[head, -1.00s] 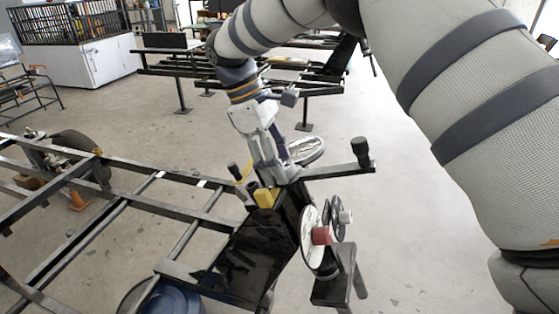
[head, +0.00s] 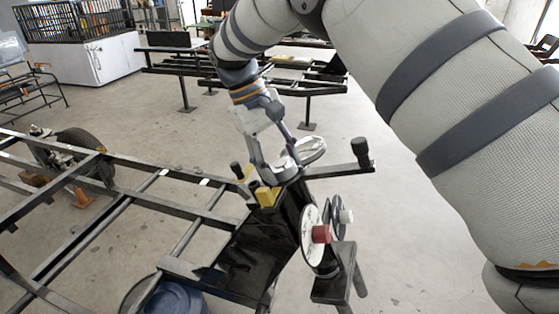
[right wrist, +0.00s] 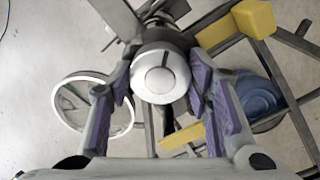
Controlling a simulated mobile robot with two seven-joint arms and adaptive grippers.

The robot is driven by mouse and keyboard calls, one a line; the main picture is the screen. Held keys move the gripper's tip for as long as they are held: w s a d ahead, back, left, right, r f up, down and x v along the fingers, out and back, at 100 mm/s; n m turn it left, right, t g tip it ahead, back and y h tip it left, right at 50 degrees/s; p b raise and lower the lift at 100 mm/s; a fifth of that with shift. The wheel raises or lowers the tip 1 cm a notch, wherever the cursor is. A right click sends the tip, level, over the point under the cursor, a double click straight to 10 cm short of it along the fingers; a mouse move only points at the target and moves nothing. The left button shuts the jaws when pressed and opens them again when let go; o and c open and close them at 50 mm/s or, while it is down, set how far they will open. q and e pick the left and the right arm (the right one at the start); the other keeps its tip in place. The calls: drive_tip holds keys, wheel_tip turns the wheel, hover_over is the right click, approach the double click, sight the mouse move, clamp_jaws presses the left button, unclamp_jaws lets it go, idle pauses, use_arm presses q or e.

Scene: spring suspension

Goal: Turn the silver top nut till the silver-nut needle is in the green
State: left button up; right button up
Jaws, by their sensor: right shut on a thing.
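The silver top nut (right wrist: 158,79) is a round silver cap with a dark line on its face, in the middle of the right wrist view. My right gripper (right wrist: 160,92) has its purple-padded fingers on either side of it and is shut on it. In the head view my right gripper (head: 272,174) reaches down onto the top of the black stand (head: 258,250). A round white-rimmed dial (head: 311,149) sits just behind it; it also shows at the left of the right wrist view (right wrist: 57,99). I cannot read its needle. My left gripper is not in view.
A white dial with a red knob (head: 321,234) and a dark wheel with a grey knob (head: 346,216) stand at front right. A black bar with an upright knob (head: 360,150) juts right. Yellow blocks (head: 267,196) sit beside the gripper. A black frame (head: 120,215) spreads left.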

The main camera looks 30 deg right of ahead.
drive_tip(key=shift+f, duration=0.15)
drive_tip(key=o, duration=1.1)
drive_tip(key=shift+o, duration=0.2)
drive_tip(key=v, duration=1.2)
